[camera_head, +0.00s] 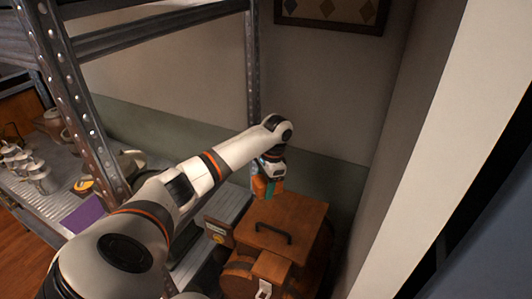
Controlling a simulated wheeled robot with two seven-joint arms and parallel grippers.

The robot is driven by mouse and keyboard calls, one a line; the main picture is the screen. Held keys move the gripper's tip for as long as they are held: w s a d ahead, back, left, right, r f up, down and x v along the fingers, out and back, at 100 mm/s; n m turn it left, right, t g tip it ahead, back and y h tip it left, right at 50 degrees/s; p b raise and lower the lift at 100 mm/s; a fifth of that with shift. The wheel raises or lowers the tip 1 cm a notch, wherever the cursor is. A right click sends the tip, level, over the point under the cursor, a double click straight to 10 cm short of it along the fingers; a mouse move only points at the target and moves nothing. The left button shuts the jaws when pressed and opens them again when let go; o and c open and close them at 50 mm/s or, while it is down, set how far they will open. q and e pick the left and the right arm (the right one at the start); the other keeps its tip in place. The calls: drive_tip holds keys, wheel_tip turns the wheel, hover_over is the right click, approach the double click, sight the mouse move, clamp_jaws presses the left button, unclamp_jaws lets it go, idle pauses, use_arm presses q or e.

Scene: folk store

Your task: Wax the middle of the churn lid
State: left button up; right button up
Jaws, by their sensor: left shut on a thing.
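The churn is a brown wooden body at the bottom right of the head view, and its flat square lid (299,216) carries a dark bar handle (272,232). My left arm reaches in from the left across the picture. My left gripper (268,190) points down at the far left corner of the lid. It is shut on a small teal-green thing (270,188), mostly hidden by the orange fingers. I cannot tell whether this thing touches the lid. My right gripper is out of view.
A metal shelf rack with an upright post (80,105) stands at the left. Its lower shelf holds several small metal cups (38,176) and a purple sheet (84,214). A grey box (215,212) sits left of the churn. Walls close in behind and at the right.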

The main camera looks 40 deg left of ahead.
use_arm(q)
drive_tip(key=shift+a+r, duration=0.3)
drive_tip(key=shift+r, duration=0.75)
drive_tip(key=shift+d+r, duration=0.2)
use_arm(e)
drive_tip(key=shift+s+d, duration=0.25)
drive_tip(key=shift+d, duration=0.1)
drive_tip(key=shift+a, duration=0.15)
use_arm(q)
drive_tip(key=shift+a+f, duration=0.1)
drive_tip(key=shift+a, duration=0.05)
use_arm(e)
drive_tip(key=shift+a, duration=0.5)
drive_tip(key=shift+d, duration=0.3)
